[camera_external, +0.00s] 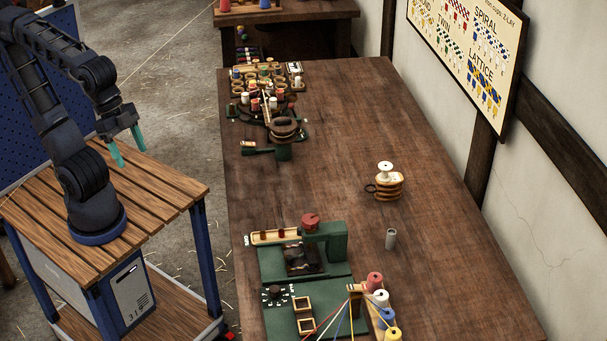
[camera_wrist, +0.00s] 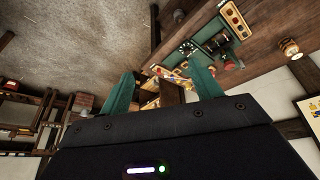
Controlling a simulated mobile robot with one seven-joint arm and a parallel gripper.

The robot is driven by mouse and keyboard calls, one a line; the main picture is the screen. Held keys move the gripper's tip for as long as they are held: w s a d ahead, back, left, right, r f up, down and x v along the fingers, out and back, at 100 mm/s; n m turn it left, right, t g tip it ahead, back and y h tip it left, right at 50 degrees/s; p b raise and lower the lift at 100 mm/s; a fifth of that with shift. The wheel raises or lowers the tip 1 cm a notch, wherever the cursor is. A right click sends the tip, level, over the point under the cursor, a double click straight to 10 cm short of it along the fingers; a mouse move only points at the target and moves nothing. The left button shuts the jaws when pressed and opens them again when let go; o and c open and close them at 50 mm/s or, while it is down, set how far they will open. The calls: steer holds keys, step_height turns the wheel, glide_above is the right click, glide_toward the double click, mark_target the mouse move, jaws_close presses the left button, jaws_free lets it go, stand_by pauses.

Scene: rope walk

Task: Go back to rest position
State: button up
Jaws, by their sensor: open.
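My gripper (camera_external: 131,148) has teal fingers. It hangs in the air above the slatted wooden cart top (camera_external: 165,190) that carries my arm, left of the long wooden table (camera_external: 335,130). The fingers are apart with nothing between them. In the wrist view my gripper (camera_wrist: 162,92) also shows its two teal fingers spread wide, with the table and its contents beyond them. No object is in contact with the fingers.
A green machine (camera_external: 325,242) stands at the table's near end, beside a rack of coloured thread spools (camera_external: 380,298). Several spools fill a far-left tray (camera_external: 265,85). The table's middle is clear.

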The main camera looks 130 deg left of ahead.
steer(key=s+f, duration=0.1)
steer(key=s+d+f+m, duration=0.1)
steer(key=shift+s, duration=0.4)
